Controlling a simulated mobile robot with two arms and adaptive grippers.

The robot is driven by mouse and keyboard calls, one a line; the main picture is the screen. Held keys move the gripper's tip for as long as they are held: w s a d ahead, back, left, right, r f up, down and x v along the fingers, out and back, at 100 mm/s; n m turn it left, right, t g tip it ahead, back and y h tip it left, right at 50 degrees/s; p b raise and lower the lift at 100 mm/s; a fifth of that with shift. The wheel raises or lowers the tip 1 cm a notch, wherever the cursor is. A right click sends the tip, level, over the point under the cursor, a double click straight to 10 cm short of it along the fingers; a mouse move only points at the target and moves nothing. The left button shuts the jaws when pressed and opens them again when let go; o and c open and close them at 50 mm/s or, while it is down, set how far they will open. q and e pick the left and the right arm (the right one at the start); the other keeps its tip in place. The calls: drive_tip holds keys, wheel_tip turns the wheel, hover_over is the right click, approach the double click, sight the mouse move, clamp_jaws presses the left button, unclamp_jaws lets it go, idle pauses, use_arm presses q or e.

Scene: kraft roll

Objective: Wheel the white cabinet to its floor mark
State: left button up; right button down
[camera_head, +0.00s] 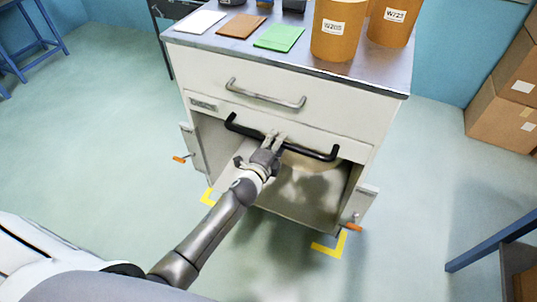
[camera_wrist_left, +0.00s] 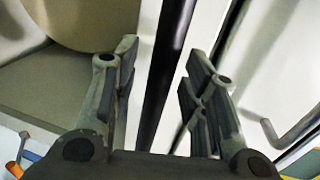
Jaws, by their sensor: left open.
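The white cabinet (camera_head: 262,84) stands upright in the head view, its open lower bay facing me. A black bar handle (camera_head: 312,153) runs across its front below a grey drawer pull. Yellow floor mark corners (camera_head: 330,249) show by the cabinet's front feet, one at the left and one at the right; any rear corners are hidden. My left gripper (camera_head: 273,141) is at the middle of the black bar. In the left wrist view the bar (camera_wrist_left: 165,75) passes between its two parted fingers (camera_wrist_left: 162,62), with gaps beside it. My right gripper is not in view.
Orange levers (camera_head: 352,227) stick out low at both sides. Cardboard boxes (camera_head: 497,118) stand right.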

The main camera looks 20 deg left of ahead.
use_arm(q)
drive_tip(key=s+r, duration=0.2)
drive_tip(key=s, duration=0.9)
drive_tip(key=shift+a, duration=0.2)
drive_tip(key=shift+r, duration=0.1)
drive_tip(key=s+a+f+n+g+p, duration=0.1)
drive_tip(key=s+f+n+g, duration=0.45)
drive_tip(key=f, duration=0.85)
drive_tip(key=s+a+f+n+g, duration=0.1)
drive_tip(key=s+f+n+g, duration=0.1)
drive_tip(key=s+f, duration=1)
drive_tip(key=s+f+n+g, duration=0.3)
drive_tip(key=s+f, duration=0.5)
drive_tip(key=s, duration=0.5)
drive_tip(key=s+f+n+g+p, duration=0.1)
drive_tip(key=s+f+n+g, duration=0.3)
drive_tip(key=s+f, duration=0.5)
drive_tip(key=s+n, duration=0.1)
drive_tip(key=s, duration=0.2)
drive_tip(key=shift+s+a+y, duration=0.25)
drive_tip(key=shift+s+y, duration=0.05)
drive_tip(key=shift+s, duration=0.05)
drive_tip(key=shift+n, duration=0.25)
drive_tip(key=shift+c, duration=0.6)
